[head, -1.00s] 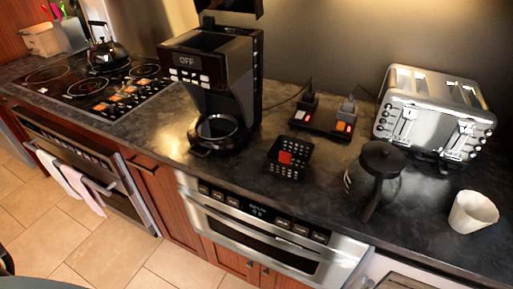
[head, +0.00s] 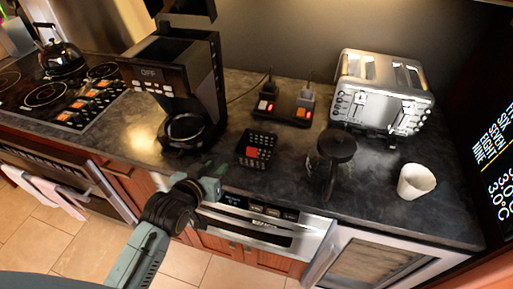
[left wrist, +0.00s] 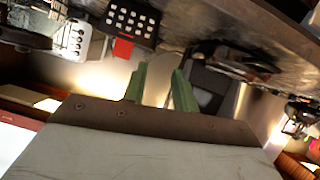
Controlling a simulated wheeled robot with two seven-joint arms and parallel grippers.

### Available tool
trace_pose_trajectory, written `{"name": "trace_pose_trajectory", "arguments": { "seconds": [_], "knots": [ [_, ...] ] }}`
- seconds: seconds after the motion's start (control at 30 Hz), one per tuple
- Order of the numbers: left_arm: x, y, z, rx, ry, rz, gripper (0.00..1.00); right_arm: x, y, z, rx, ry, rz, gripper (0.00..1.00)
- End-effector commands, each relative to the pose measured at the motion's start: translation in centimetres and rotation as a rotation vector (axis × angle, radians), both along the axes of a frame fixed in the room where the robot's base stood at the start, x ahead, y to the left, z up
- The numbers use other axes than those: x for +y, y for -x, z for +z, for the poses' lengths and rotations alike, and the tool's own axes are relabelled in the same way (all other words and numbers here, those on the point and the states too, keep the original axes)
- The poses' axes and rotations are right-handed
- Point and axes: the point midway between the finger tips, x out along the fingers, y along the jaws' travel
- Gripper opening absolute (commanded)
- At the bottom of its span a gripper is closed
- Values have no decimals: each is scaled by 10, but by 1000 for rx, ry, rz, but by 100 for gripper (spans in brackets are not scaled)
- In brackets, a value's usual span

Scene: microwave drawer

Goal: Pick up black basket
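The black basket (head: 266,142) is a small, dark holder with a grid of holes and a red patch on it. It sits on the dark counter between the coffee maker and the glass jug. In the left wrist view the basket (left wrist: 133,16) shows at the top, with a red piece (left wrist: 122,48) just below it. My left gripper (head: 214,180) is at the counter's front edge, to the left of and nearer than the basket, and apart from it. Its two green fingers (left wrist: 159,88) stand apart with nothing between them. My right gripper is not in view.
A coffee maker (head: 190,75) stands left of the basket, and a dark-lidded jug (head: 336,145) stands to its right. A power strip (head: 282,112) lies behind it. A toaster (head: 378,95) and a white cup (head: 416,182) are farther right. The oven front (head: 265,226) lies below.

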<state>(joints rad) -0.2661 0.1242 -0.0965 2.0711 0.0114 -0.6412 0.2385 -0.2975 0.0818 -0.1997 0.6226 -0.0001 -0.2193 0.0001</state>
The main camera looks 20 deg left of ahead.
Motion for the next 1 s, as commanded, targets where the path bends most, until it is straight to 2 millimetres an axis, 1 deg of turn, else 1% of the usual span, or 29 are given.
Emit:
{"name": "trace_pose_trajectory", "arguments": {
  "seconds": [0.03,0.07,0.17,0.4,0.5,0.6,0.77,0.87,1.0],
  "knots": [
    [0,-1,11,-16,4,0,28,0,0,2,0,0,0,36],
    [0,-2,15,-22,6,2,28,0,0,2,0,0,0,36],
    [-1,-11,16,-31,8,2,28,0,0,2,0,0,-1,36],
    [-6,-51,-1,-30,8,2,28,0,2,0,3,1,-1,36],
    [-7,-64,-7,-29,8,1,28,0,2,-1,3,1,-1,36],
    [-8,-73,-11,-29,8,1,28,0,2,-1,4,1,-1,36],
    [-9,-79,-14,-28,7,1,28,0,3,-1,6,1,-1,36],
    [-11,-87,-18,-29,8,2,28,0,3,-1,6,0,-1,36],
    [-17,-104,-27,-29,9,1,28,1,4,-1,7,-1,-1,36]
  ]
}}
